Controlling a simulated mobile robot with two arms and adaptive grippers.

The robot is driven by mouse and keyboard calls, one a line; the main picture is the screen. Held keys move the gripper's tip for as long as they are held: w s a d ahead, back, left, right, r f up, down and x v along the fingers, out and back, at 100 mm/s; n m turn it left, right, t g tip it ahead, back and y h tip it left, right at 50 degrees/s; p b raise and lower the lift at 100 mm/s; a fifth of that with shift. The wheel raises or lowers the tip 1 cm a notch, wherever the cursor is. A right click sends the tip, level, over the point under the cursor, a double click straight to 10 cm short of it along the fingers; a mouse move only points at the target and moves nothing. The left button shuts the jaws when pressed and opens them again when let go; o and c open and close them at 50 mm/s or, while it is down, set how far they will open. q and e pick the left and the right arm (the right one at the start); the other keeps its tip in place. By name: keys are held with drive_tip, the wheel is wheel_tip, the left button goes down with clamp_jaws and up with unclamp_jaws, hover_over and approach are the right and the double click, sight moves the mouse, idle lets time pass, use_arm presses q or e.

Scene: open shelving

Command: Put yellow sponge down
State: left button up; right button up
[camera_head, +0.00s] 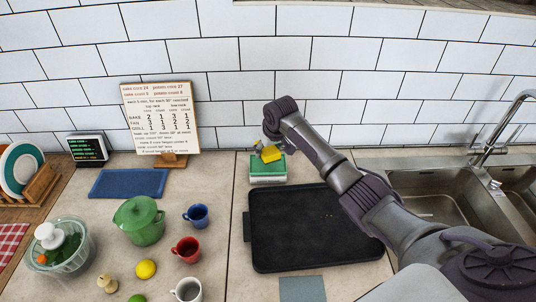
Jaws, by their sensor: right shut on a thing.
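The yellow sponge (271,154) is at the back of the counter, in front of the tiled wall. My right gripper (265,148) reaches in from the right and is shut on the sponge; its fingers are small and partly hidden by my wrist. A green and white block (267,171) is just below the sponge in the picture. I cannot tell whether the sponge touches it. My left gripper is not in view.
A black tray (310,228) lies in front of the block, partly behind my arm. A steel sink (432,201) with a tap (490,145) is at right. A green pot (139,221), blue mug (197,215) and red mug (186,250) stand left. A recipe board (160,118) leans behind.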

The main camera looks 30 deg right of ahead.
drive_tip(key=shift+f, duration=1.55)
drive_tip(key=shift+s, duration=0.1)
drive_tip(key=shift+f, duration=0.25)
drive_tip(key=o, duration=1.1)
drive_tip(key=shift+r+p, duration=0.3)
drive_tip(key=shift+r, duration=0.2)
drive_tip(key=b+v, duration=0.1)
drive_tip(key=v, duration=1)
drive_tip(key=shift+s+r, duration=0.15)
drive_tip(key=shift+r, duration=0.15)
